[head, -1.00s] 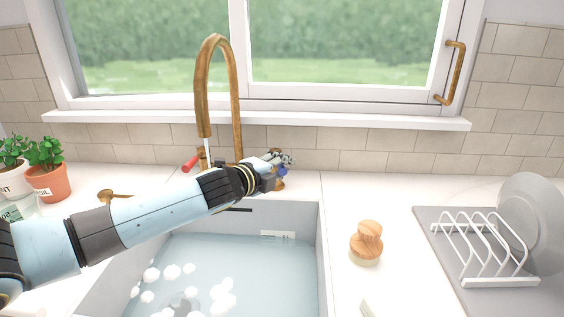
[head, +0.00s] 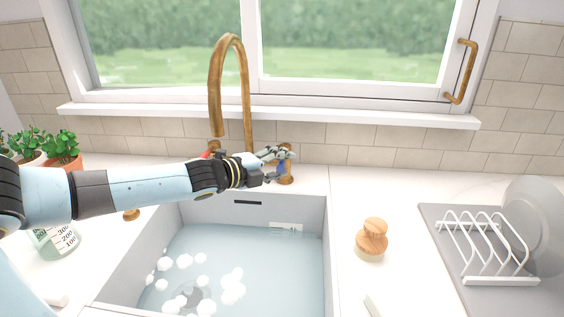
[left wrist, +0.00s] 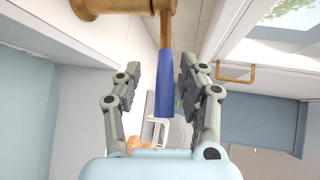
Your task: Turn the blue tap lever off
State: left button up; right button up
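The brass tap (head: 247,100) stands behind the sink, its tall spout bent over the basin. The blue tap lever (head: 282,166) is on the right brass valve (head: 287,178), partly hidden by my left gripper (head: 279,154). In the left wrist view the blue lever (left wrist: 164,85) hangs from the brass fitting (left wrist: 110,8) and lies between the two fingers of my left gripper (left wrist: 163,76). The fingers are open, with a gap on each side of the lever. The red lever (head: 206,155) shows partly behind my left arm. My right gripper is not in view.
The sink (head: 312,215) holds water and foam. A wooden-handled brush (head: 372,240) stands on the counter to its right, with a white rack (head: 490,250) beyond. The window sill (head: 370,117) runs behind the tap.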

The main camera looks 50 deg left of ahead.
pick_arm(q)
jog(key=shift+r, duration=0.15)
jog(key=shift+s+r, duration=0.1)
jog(key=shift+s, duration=0.15)
jog(key=v, duration=1.1)
jog(key=shift+s, duration=0.2)
dwell(0.5)
